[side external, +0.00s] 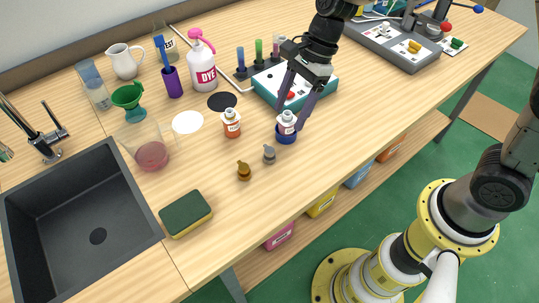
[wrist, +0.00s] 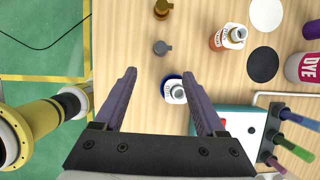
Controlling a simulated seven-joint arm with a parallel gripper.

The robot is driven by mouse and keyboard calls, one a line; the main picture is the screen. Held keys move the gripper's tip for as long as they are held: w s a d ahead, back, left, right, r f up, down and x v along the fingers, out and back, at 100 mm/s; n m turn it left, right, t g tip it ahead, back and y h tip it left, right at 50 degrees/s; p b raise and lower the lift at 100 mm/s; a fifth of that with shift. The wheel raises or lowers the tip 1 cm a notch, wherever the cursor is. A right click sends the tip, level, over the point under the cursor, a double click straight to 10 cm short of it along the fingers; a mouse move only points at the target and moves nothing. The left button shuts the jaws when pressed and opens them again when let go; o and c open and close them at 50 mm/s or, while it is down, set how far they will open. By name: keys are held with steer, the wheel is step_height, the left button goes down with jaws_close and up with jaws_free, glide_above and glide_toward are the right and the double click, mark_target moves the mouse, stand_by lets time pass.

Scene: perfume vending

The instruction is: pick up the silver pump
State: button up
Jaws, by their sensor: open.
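The silver pump (side external: 269,154) is a small grey piece standing on the wooden table, between the gold pump and the blue bottle. It also shows in the wrist view (wrist: 162,47), above the gap between my fingers and apart from them. The gold pump (side external: 244,171) stands to its left, also seen in the wrist view (wrist: 163,9). My gripper (side external: 299,103) is open, with its two purple fingers over the blue bottle (side external: 286,130). In the wrist view the blue bottle (wrist: 174,90) lies between the spread fingertips (wrist: 161,98); I cannot tell whether they touch it.
An orange bottle (side external: 232,125) stands left of the blue one. A teal and white device (side external: 318,94) is close behind my gripper. A sponge (side external: 186,213) and sink (side external: 85,235) are at the left. The tabletop in front of the pumps is clear.

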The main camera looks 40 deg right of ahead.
mark_target(273, 149)
steer(key=x, duration=1.1)
steer(key=shift+a, duration=0.25)
steer(key=shift+c, duration=0.3)
jaws_close()
